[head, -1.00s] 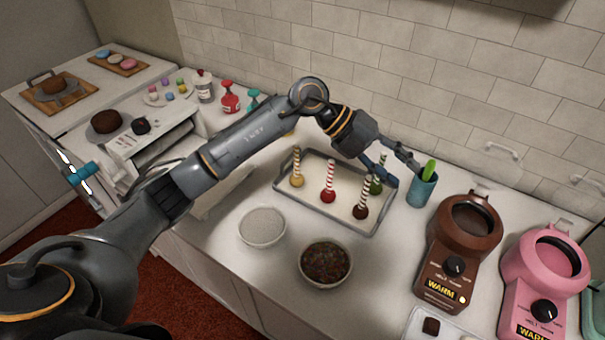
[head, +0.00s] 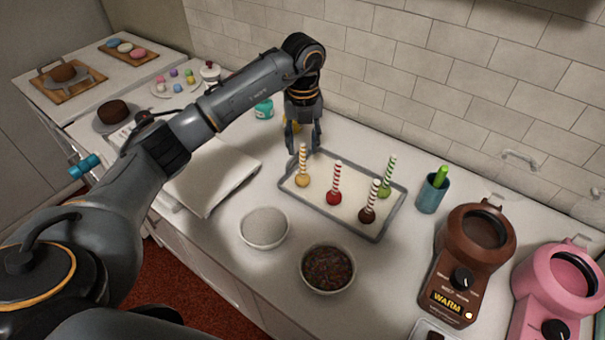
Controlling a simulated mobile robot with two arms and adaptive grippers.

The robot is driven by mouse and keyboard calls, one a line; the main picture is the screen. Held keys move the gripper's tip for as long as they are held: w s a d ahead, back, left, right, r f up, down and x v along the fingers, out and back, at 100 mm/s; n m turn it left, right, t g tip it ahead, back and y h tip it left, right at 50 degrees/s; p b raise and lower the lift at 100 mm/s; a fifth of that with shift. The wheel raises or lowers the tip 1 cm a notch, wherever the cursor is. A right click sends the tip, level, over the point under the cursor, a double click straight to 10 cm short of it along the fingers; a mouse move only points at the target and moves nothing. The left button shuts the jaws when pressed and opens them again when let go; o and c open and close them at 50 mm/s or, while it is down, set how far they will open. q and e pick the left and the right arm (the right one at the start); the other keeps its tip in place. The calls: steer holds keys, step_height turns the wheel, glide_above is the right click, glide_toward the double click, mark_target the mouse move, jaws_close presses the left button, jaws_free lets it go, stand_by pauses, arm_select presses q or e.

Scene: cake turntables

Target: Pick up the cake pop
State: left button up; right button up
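Several cake pops with striped sticks stand on a grey-rimmed tray (head: 375,238). The yellow cake pop (head: 302,180) is at the left, the red one (head: 334,198) beside it, the dark brown one (head: 367,215) at the front right, and the green one (head: 385,191) at the back right. My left gripper (head: 303,150) points down at the tray's back left corner, close behind the yellow cake pop's stick. Whether a finger touches the stick cannot be told. My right gripper is not in view.
A white bowl (head: 264,228) and a bowl of sprinkles (head: 327,268) stand in front of the tray. A blue cup (head: 432,193), a brown melting pot (head: 470,250) and a pink one (head: 560,285) are at the right. A tiled wall (head: 400,70) runs behind.

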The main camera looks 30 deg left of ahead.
mark_target(302, 175)
arm_select(q)
steer(key=f+p, duration=0.1)
steer(key=f, duration=0.3)
steer(key=f+p, duration=0.1)
steer(key=shift+s+f+p, duration=0.25)
steer(key=shift+f+p, duration=0.1)
steer(key=shift+f, duration=0.05)
steer(key=shift+d, duration=0.1)
jaws_close()
